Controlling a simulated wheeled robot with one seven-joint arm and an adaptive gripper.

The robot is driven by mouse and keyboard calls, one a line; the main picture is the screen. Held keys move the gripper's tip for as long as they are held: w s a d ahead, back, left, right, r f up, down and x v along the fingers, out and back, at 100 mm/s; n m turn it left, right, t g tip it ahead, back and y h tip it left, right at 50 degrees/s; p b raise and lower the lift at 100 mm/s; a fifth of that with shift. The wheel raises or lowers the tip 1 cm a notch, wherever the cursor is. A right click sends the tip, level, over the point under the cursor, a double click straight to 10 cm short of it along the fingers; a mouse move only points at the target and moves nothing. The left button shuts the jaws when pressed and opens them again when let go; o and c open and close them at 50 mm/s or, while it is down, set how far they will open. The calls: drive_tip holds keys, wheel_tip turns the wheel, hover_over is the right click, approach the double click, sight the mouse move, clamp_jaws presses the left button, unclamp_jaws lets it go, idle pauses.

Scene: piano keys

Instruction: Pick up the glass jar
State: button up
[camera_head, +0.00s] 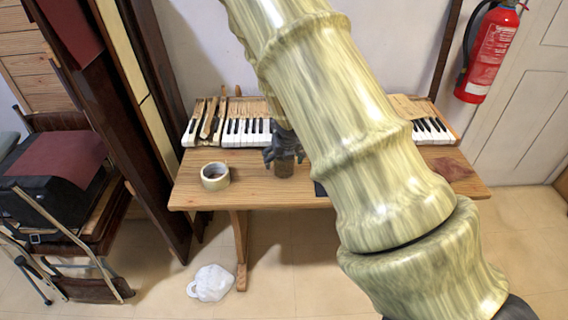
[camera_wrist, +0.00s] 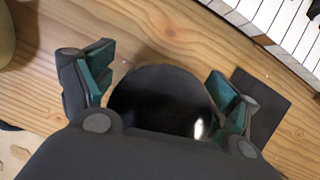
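The glass jar (camera_head: 284,170) stands on the wooden table, looking brownish and small in the head view. In the wrist view a round, dark, glossy shape (camera_wrist: 160,98), which looks like the jar from above, lies between my fingers. My gripper (camera_head: 281,154) is over the jar, pointing down. In the wrist view my gripper (camera_wrist: 163,92) has its green-padded fingers spread, one on each side of the dark shape. A gap shows on the left; the right finger is closer to it. The jar's lower part is hidden from the wrist view.
The table (camera_head: 250,190) also holds a tape roll (camera_head: 215,176) left of the jar and a piano keyboard (camera_head: 232,132) behind. A dark flat square (camera_wrist: 262,100) lies right of my gripper. My arm hides the table's middle right. A white bag-like thing (camera_head: 210,283) is on the floor.

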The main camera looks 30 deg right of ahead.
drive_tip(key=c, duration=1.2)
drive_tip(key=shift+r, duration=0.2)
